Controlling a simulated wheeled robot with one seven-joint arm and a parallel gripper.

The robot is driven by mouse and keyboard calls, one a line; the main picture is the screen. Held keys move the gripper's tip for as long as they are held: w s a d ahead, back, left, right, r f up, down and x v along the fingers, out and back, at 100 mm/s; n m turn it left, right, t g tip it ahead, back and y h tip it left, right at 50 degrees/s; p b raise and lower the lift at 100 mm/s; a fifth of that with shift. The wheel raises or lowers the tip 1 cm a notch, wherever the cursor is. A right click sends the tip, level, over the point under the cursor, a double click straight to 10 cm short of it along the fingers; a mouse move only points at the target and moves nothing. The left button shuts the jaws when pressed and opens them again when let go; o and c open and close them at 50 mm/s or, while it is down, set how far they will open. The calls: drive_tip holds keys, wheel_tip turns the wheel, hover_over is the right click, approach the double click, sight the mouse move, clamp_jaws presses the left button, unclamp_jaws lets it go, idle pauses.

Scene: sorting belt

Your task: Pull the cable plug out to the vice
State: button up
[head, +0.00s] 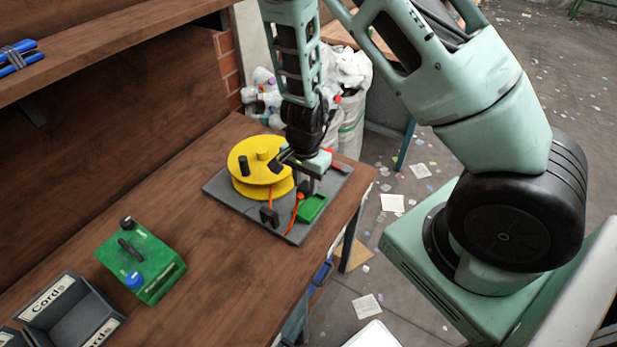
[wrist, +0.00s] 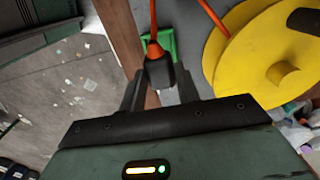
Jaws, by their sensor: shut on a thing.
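My gripper (head: 303,184) is over the grey base plate (head: 222,190) on the bench, just right of the yellow reel (head: 246,180). In the wrist view, my gripper (wrist: 166,92) is shut on the dark cable plug (wrist: 157,70), whose orange collar (wrist: 154,49) points away from my palm. The orange cable (head: 291,222) runs from the plug toward a small black guide (head: 268,216) in front of the reel. A green block (head: 313,207), possibly the vice, sits close beside the plug at the plate's right side. Whether the plug touches it, I cannot tell.
A green box with a blue knob (head: 140,262) and grey bins labelled Cords (head: 70,312) stand at the bench's left front. A shelf (head: 110,40) overhangs the back. A red piece (head: 340,167) lies on the plate's far right. Bare bench lies left of the plate.

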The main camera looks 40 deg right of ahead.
drive_tip(key=s+a, duration=0.3)
drive_tip(key=a, duration=0.6)
drive_tip(key=shift+s+a, duration=0.15)
drive_tip(key=shift+s, duration=0.2)
idle(0.7)
drive_tip(key=s+a+p, duration=0.4)
drive_tip(key=a, duration=0.7)
drive_tip(key=shift+s+a, duration=0.25)
drive_tip(key=shift+s, duration=0.05)
idle(1.2)
drive_tip(key=shift+w, duration=0.1)
